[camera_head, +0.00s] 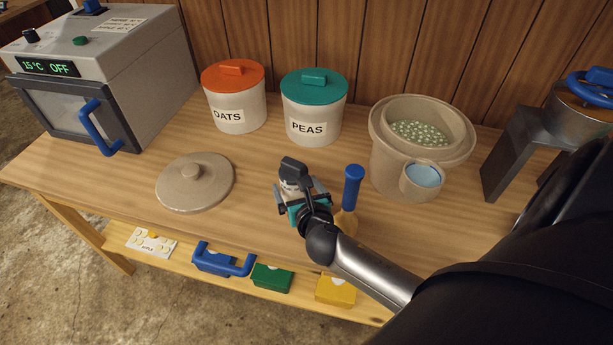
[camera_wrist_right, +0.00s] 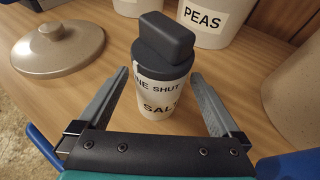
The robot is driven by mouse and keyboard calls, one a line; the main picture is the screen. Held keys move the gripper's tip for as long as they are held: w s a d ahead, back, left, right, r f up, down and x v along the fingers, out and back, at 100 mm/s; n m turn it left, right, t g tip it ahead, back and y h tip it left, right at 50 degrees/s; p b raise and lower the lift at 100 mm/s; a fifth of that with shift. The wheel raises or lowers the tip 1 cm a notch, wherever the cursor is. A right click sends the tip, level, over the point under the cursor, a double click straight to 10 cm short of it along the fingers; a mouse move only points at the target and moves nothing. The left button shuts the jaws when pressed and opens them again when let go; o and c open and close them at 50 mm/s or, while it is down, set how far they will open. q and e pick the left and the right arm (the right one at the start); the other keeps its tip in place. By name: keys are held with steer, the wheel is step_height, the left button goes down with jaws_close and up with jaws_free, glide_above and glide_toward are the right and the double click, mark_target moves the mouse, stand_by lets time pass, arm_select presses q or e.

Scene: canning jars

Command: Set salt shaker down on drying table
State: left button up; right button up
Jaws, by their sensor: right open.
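The salt shaker (camera_wrist_right: 165,90) is a white cylinder with a dark grey top and a label reading "SALT". It stands upright on the wooden table (camera_head: 255,155). In the head view the salt shaker (camera_head: 291,176) shows just beyond my right gripper (camera_head: 301,191), which hides its lower part. In the right wrist view my right gripper (camera_wrist_right: 162,100) is open, with one finger on each side of the shaker and gaps between. My left gripper is not in view.
A beige lid (camera_head: 196,182) lies to the left. Oats (camera_head: 235,98) and peas (camera_head: 312,108) canisters stand behind. A blue-handled tool (camera_head: 352,188) is close on the right, with a beige pot (camera_head: 400,165) of peas beyond it. A grey oven (camera_head: 110,75) stands at far left.

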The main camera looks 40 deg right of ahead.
steer(key=p+v, duration=0.1)
steer(key=v, duration=0.9)
steer(key=shift+p, duration=0.3)
steer(key=shift+w+f, duration=0.1)
stand_by(0.3)
